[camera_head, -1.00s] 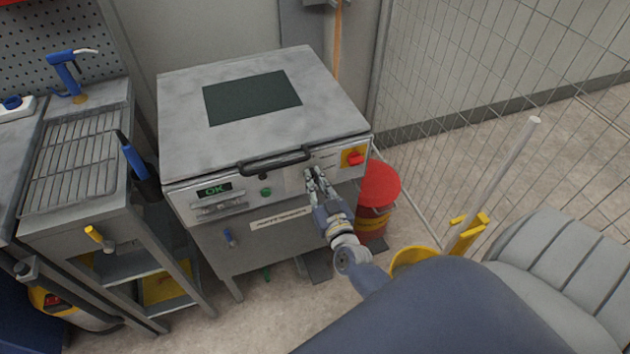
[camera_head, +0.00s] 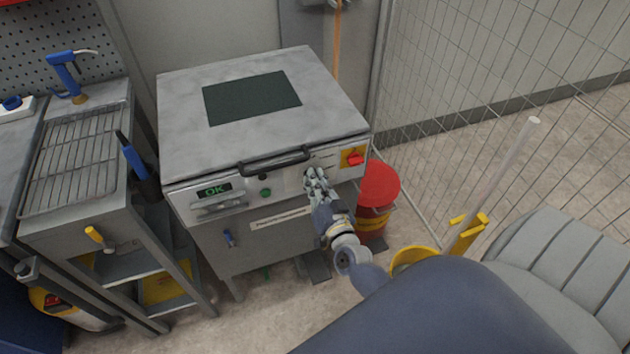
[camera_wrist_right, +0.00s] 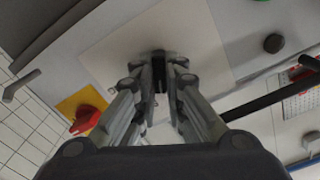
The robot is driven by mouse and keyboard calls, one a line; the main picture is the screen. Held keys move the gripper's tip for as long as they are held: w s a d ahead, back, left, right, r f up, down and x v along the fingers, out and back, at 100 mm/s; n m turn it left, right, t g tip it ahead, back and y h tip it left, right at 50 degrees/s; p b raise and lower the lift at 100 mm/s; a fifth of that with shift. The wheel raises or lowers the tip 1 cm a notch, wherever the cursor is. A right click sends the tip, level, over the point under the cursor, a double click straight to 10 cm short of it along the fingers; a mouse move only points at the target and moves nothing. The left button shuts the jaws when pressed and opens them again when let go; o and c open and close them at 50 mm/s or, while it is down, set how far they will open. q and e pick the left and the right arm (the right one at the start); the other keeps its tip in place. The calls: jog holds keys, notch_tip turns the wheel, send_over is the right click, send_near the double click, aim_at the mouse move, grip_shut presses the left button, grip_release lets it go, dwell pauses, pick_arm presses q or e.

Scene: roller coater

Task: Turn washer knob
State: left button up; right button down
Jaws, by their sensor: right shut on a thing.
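The washer is a grey box-shaped machine (camera_head: 200,140) with a lid and a front control panel. My right gripper (camera_head: 312,172) is at the panel, between the green button and the red switch. In the right wrist view, its two fingers (camera_wrist_right: 160,85) are closed on a small dark knob (camera_wrist_right: 159,66) on a pale panel plate. The fingers hide most of the knob, so its angle cannot be read. In the head view the knob is hidden behind the fingers. My left gripper is in neither view.
A black lid handle (camera_head: 275,161) runs just above the gripper. A red rotary switch (camera_head: 354,157) on a yellow plate sits right of it, a green button (camera_head: 265,192) left. A display (camera_head: 214,190) reads OK. A red barrel (camera_head: 378,190) stands right of the machine.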

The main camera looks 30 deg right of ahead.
jog(key=m, duration=0.4)
jog(key=m+b, duration=0.1)
jog(key=m, duration=0.3)
jog(key=m+b, duration=0.1)
jog(key=m, duration=0.3)
jog(key=shift+d+f+m, duration=0.1)
jog(key=shift+f+m, duration=0.2)
jog(key=shift+m, duration=0.1)
dwell(0.3)
jog(key=c, duration=1.7)
grip_release()
jog(key=shift+o, duration=0.2)
jog(key=v, duration=1.2)
jog(key=shift+s, duration=0.1)
